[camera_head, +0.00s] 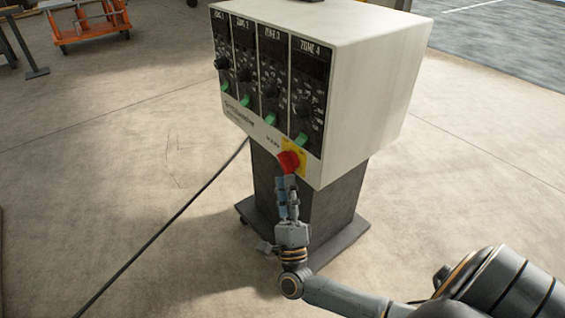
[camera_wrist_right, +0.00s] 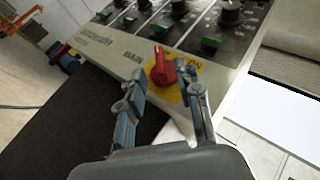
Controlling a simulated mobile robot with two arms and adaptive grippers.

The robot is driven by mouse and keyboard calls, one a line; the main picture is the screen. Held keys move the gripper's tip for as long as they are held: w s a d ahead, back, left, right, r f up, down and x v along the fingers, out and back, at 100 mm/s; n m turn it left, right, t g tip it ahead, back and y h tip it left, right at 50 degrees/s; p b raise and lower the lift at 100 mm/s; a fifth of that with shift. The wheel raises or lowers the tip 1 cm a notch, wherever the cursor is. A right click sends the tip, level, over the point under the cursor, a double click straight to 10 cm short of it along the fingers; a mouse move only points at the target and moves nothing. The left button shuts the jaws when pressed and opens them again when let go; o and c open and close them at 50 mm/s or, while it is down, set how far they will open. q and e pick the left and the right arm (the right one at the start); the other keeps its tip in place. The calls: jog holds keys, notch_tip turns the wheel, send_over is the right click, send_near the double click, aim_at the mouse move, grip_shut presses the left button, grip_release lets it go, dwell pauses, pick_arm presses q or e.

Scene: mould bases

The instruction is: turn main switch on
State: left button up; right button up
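The main switch is a red knob (camera_head: 289,161) on a yellow plate (camera_head: 301,158) at the lower right of the control box front. In the right wrist view the red knob (camera_wrist_right: 162,68) stands out from its yellow plate (camera_wrist_right: 180,93), next to the word MAIN. My right gripper (camera_head: 287,181) is just below the knob in the head view. In the right wrist view its two fingers (camera_wrist_right: 160,90) are apart, one on each side below the knob, with nothing between them that I can see held. Whether a fingertip touches the knob is unclear. My left gripper is not in view.
The white control box (camera_head: 365,75) has several zone panels with black dials and green switches (camera_head: 301,139). It stands on a dark pedestal (camera_head: 335,205) with a wide base. A cable (camera_head: 160,235) runs across the floor. An orange cart (camera_head: 88,28) is at the back left.

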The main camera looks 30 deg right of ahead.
aim_at(284, 171)
jog(key=x, duration=0.6)
jog(key=shift+w+r, duration=0.1)
jog(key=shift+c, duration=0.2)
grip_shut()
